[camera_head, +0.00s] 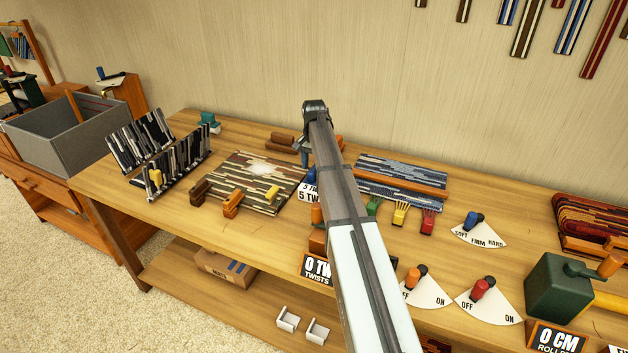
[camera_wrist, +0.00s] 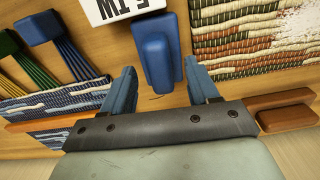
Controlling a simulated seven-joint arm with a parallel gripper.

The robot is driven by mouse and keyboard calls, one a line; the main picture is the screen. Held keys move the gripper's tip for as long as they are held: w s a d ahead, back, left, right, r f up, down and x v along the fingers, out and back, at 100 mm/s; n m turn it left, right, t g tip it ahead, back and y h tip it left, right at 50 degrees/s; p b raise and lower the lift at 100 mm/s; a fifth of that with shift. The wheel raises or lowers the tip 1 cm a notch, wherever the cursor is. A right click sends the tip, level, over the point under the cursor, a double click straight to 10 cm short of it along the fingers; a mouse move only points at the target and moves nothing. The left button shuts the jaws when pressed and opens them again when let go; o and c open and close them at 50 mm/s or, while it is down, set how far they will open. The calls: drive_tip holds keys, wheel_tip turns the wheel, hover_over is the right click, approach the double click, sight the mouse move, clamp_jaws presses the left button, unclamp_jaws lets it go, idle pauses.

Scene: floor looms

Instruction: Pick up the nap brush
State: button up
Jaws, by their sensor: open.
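No label marks the nap brush, so I cannot tell which piece it is. A brown block with a handle (camera_head: 200,191), an orange one (camera_head: 232,203) and a small yellow one (camera_head: 272,193) lie along the near edge of a striped mat (camera_head: 238,168). My gripper (camera_head: 303,150) is open and empty, right of this mat and above the table. In the wrist view, a blue block with a raised grip (camera_wrist: 157,60) lies just beyond and between the open fingertips (camera_wrist: 163,82). It also shows below the gripper in the head view (camera_head: 311,176), partly hidden by my arm.
Brown blocks (camera_head: 279,142) lie behind the mat. A "5 TW" sign (camera_head: 308,194) stands in front of the blue block. A blue striped mat (camera_head: 385,175) and coloured combs (camera_head: 400,213) are to the right. A rack of dark striped pieces (camera_head: 145,140) stands left.

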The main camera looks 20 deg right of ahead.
drive_tip(key=shift+f, duration=1.35)
clamp_jaws()
